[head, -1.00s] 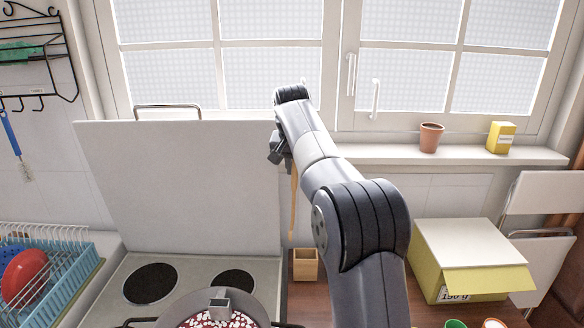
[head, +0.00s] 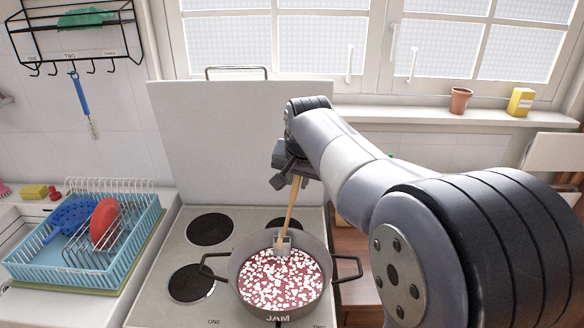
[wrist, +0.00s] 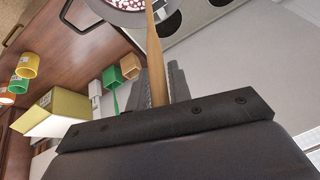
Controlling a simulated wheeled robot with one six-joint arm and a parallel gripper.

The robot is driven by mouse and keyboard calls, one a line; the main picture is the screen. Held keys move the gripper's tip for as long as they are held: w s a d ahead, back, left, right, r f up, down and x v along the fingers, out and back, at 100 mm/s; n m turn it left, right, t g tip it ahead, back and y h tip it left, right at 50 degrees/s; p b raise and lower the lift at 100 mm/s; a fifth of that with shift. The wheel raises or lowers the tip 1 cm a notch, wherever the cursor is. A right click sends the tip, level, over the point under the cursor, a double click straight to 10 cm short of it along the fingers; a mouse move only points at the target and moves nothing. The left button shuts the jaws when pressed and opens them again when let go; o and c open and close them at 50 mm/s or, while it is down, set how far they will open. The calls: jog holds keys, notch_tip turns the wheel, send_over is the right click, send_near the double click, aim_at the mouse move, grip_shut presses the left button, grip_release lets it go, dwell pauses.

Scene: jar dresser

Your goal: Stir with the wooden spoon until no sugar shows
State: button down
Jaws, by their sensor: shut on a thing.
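The pot (head: 243,292) stands on the front right of the stove, with "JAM" on its front. Red jam (head: 308,283) in it is thickly dotted with white sugar lumps (head: 272,268). A small grey block (head: 283,247) sits inside the far rim. My gripper (head: 296,180) is shut on the wooden spoon (head: 290,208), above and behind the pot. The spoon slants down to the far rim by the grey block. Its lower end is hidden, so I cannot tell whether it touches the jam. In the wrist view the spoon (wrist: 154,55) runs toward the pot (wrist: 112,14).
A tall pale panel (head: 230,150) stands behind the stove. Bare hotplates (head: 210,229) lie left of the pot. A blue dish rack (head: 40,268) stands further left. In the wrist view a wooden box (wrist: 130,67), green box (wrist: 112,78) and several cups (wrist: 27,66) stand on the counter.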

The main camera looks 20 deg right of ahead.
notch_tip(320, 180, down, 15)
jog(key=b, duration=1.1)
jog(key=shift+r, duration=0.1)
dwell(0.4)
